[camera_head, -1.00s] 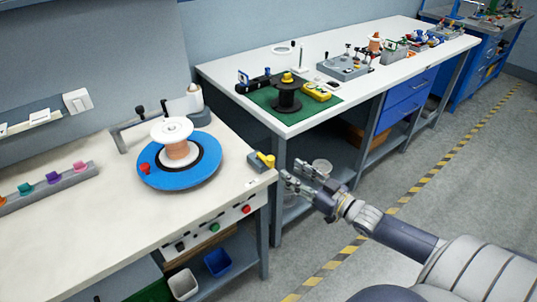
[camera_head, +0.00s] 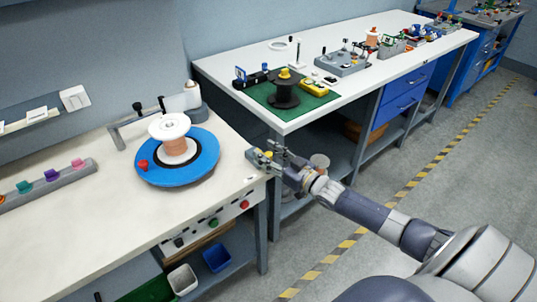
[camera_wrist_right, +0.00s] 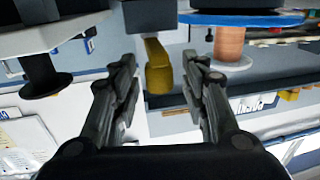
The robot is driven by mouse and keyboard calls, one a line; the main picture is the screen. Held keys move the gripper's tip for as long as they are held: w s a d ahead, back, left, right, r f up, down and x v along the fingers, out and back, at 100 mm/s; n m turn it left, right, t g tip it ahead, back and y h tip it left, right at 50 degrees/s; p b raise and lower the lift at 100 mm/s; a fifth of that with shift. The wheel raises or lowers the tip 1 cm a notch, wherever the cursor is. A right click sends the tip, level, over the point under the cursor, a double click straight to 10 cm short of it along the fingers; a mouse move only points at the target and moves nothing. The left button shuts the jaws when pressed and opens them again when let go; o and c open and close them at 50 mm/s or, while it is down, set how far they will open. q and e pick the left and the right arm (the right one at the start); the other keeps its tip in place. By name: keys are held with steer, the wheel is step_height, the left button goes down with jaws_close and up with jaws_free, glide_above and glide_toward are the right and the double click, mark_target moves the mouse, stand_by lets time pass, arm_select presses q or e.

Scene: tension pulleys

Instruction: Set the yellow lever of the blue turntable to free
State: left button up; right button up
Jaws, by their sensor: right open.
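The blue turntable (camera_head: 207,152) lies on the near white bench and carries a copper spool with white flanges (camera_head: 169,126) and a small red knob (camera_head: 142,164). The yellow lever (camera_wrist_right: 158,72) stands on a small dark block at the bench's right corner; in the head view my gripper largely covers it. My right gripper (camera_head: 264,153) is open at this corner. In the wrist view its two fingers lie on either side of the lever, with gaps visible on both sides. My left gripper is not in view.
A row of coloured knobs (camera_head: 51,175) lies left on the bench. A grey bracket (camera_head: 118,136) stands behind the turntable. Buttons (camera_head: 213,222) line the bench front. A second bench (camera_head: 300,115) with a green mat (camera_head: 262,95) and a black spool stands behind.

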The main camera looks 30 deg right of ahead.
jaws_close()
